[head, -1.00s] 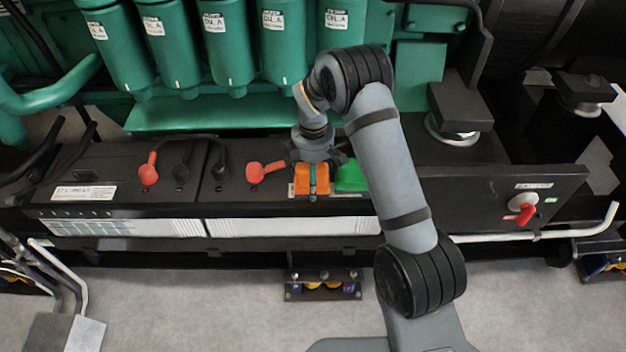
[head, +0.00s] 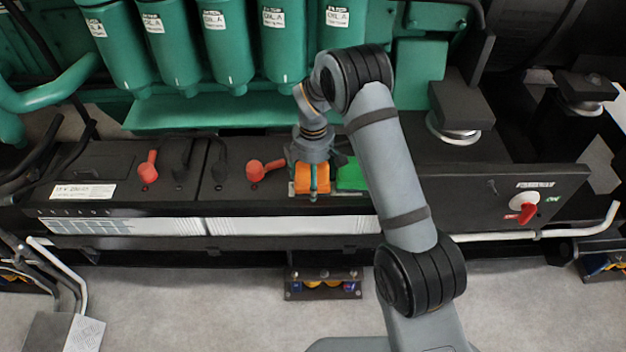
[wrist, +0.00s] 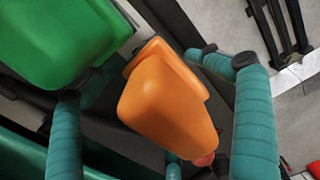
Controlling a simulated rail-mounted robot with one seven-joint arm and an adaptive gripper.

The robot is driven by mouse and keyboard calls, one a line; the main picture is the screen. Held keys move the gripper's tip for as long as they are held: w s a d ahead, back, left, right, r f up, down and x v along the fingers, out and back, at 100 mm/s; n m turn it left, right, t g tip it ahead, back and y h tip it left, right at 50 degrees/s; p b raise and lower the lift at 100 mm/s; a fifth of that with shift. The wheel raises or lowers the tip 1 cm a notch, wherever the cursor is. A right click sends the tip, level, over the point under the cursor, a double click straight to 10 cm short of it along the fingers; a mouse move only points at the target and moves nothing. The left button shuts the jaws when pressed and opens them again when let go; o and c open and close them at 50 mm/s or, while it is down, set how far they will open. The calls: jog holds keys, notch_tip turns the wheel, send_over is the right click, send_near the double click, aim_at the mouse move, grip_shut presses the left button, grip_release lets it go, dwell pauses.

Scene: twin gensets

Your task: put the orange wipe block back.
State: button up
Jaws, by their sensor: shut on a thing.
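The orange wipe block (head: 302,178) is at the front of the black battery box top, left of the green block (head: 350,178). My gripper (head: 313,188) reaches down over it, with one teal finger across its front. In the wrist view the orange block (wrist: 165,100) sits between the teal padded fingers of my gripper (wrist: 157,85), which is shut on it. The green block (wrist: 55,40) is close by at the upper left there. I cannot tell whether the orange block's underside touches the surface below.
Red-capped terminals (head: 254,169) and black cables stand left of the blocks. A red rotary switch (head: 523,212) is on the front panel at right. Green filter cylinders (head: 284,50) rise behind. The grey floor (head: 200,310) in front is mostly open.

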notch_tip(320, 180, up, 13)
jog(key=shift+r+p, duration=0.15)
jog(key=shift+p, duration=0.75)
notch_tip(320, 180, down, 12)
jog(key=shift+f+b, duration=0.1)
jog(key=shift+b, duration=0.4)
dwell(1.1)
